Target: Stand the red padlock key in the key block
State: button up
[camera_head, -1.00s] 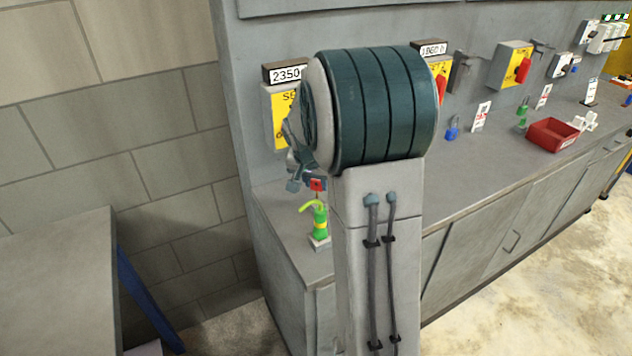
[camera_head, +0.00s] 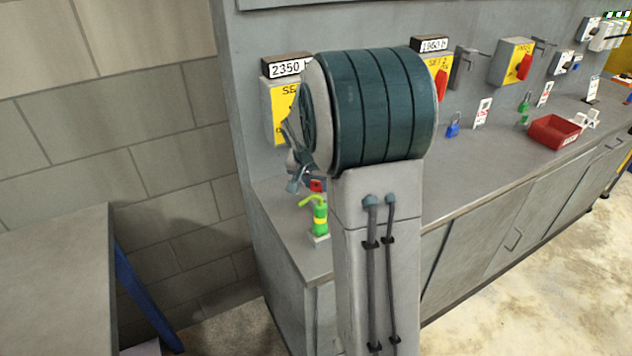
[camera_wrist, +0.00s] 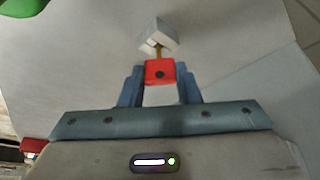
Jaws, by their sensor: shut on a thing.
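The red padlock key (camera_wrist: 160,72) has its red head between the two fingers of my gripper (camera_wrist: 160,88) in the wrist view. Its brass shaft points away from the gripper to the small pale key block (camera_wrist: 156,35). The shaft's tip meets or overlaps the block's face; I cannot tell how deep it sits. In the head view the red head (camera_head: 316,185) shows beside my gripper (camera_head: 303,184), largely hidden by my arm, above the bench near the green bottle. A pale block (camera_head: 319,241) shows at the bottle's foot.
The bench (camera_head: 455,200) runs right, with a blue padlock (camera_head: 453,125) and red bin (camera_head: 553,132) farther along. Yellow switch boxes line the wall behind.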

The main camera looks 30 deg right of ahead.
jog(key=shift+f+b, duration=0.95)
jog(key=shift+f, duration=0.05)
jog(key=o, duration=1)
jog(key=v, duration=1.4)
jog(key=shift+f, duration=0.1)
jog(key=s+a+f+n+y, duration=0.1)
jog(key=s+a+f+n, duration=0.1)
jog(key=s+a, duration=0.2)
jog(key=s+a+f+n+y, duration=0.1)
jog(key=s+a+f+n, duration=0.2)
jog(key=s, duration=0.7)
jog(key=s+a+f+n+y, duration=0.1)
jog(key=s+a+f+n, duration=0.1)
jog(key=s, duration=0.4)
jog(key=a+n, duration=0.1)
jog(key=a, duration=0.1)
jog(key=shift+s+a+f, duration=0.2)
jog(key=shift+s+a, duration=0.1)
jog(key=shift+s, duration=0.1)
